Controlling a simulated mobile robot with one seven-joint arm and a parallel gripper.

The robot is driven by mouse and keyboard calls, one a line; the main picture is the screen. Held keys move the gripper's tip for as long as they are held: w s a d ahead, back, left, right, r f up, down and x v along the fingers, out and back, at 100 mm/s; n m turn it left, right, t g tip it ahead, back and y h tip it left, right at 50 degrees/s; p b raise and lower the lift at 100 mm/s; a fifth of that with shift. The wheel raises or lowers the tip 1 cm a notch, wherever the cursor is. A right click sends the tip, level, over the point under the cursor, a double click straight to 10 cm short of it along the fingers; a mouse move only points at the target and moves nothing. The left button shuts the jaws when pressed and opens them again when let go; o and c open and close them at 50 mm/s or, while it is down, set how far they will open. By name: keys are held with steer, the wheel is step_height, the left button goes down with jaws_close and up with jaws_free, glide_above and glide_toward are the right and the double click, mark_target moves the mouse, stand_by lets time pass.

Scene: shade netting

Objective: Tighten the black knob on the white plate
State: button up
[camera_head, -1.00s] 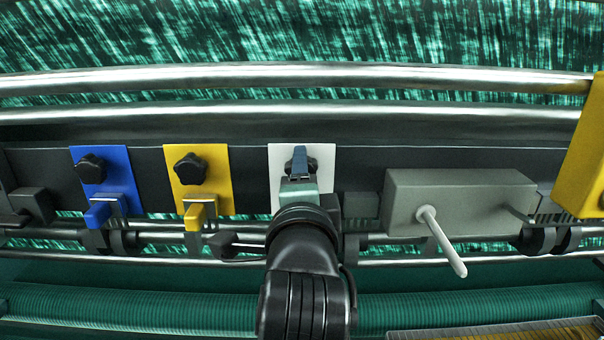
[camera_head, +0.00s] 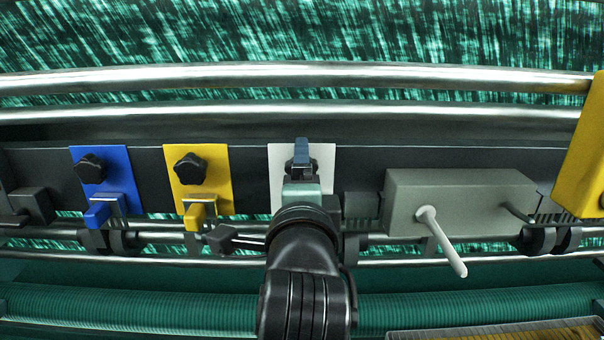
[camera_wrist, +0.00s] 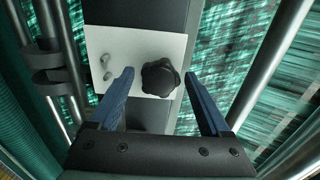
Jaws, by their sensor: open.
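The white plate (camera_head: 325,158) is on the dark bar in the middle of the head view, mostly behind my gripper (camera_head: 301,150). In the wrist view the white plate (camera_wrist: 108,45) shows with the black knob (camera_wrist: 160,78) at its lower right part. My gripper (camera_wrist: 167,98) is open there, its two blue fingers on either side of the knob. A gap shows between the knob and each finger. In the head view only dark edges of the knob (camera_head: 290,165) show behind the fingers.
A blue plate (camera_head: 118,163) and a yellow plate (camera_head: 217,165), each with a black knob, are to the left. A grey box with a pale lever (camera_head: 460,195) is to the right. Metal rails (camera_head: 300,75) run above, and green netting (camera_head: 300,30) lies behind.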

steer(key=shift+s, duration=0.1)
steer(key=s, duration=0.4)
steer(key=shift+s, duration=0.4)
steer(key=o, duration=0.3)
stand_by(0.4)
